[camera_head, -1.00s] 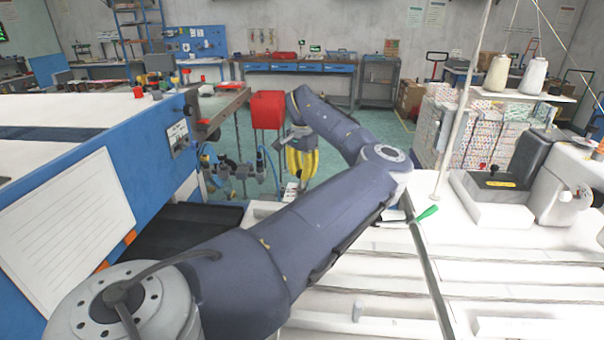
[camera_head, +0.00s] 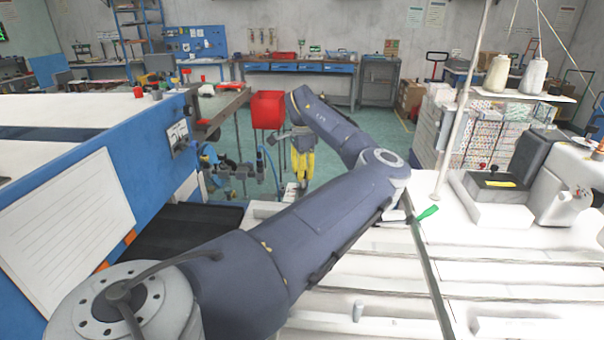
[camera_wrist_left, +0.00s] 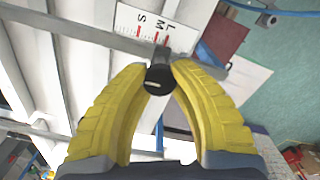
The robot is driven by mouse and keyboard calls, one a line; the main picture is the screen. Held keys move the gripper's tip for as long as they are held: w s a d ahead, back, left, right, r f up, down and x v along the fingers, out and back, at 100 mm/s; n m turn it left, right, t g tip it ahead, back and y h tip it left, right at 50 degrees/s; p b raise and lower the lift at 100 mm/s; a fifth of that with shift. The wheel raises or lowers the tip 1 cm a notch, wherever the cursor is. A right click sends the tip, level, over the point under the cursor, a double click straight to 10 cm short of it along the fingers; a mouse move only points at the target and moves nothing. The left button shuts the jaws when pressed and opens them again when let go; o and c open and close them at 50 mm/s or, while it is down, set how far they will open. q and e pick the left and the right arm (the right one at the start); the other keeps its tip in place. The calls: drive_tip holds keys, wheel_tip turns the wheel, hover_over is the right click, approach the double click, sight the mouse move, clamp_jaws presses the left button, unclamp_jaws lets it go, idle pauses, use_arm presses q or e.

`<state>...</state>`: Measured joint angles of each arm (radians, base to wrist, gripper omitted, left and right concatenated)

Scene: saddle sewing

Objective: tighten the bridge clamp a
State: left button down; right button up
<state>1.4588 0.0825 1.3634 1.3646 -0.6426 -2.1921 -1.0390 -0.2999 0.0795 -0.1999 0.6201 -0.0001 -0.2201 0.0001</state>
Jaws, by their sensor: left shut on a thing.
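In the left wrist view, a black knob (camera_wrist_left: 157,82) with a pale line on its end sits at a grey metal bar (camera_wrist_left: 75,27), in the place of bridge clamp a. My left gripper (camera_wrist_left: 159,68) has its yellow fingers shut on this knob, one curved finger on each side. The knob is too small or hidden to make out there. My right gripper is not in view.
In the head view, a red bin (camera_head: 267,110) stands behind the gripper. A green-handled tool (camera_head: 428,213) lies on the white table (camera_head: 385,262).

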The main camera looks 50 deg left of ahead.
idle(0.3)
use_arm(q)
drive_tip(key=c, duration=1)
unclamp_jaws()
drive_tip(key=shift+o, duration=0.2)
drive_tip(key=shift+r, duration=0.1)
wheel_tip(320, 180, up, 12)
drive_tip(key=shift+f, duration=0.2)
drive_tip(key=shift+f, duration=5.9)
